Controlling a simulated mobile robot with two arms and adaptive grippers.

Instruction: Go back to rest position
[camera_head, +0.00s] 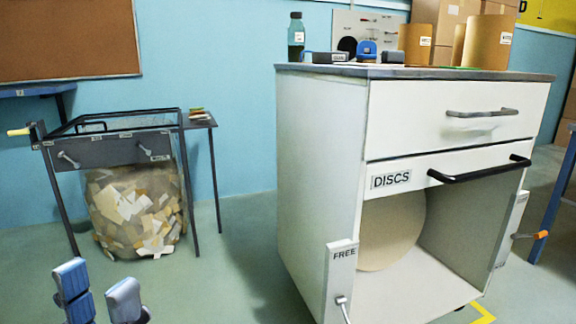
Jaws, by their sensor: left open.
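My left gripper (99,292) shows at the bottom left, with two blue-grey fingertips apart and nothing between them. It is over the floor, in front of the stand with the clear waste bag and left of the white cabinet, touching neither in this view. The rest of my left arm is below the frame. My right gripper is not in view.
The white cabinet (315,165) stands at centre right, its lower bay labelled DISCS holding a brown disc (390,232). The FREE panel (341,275) is at its front. The paper-filled bag (135,210) hangs at left. Floor (225,285) between them is clear.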

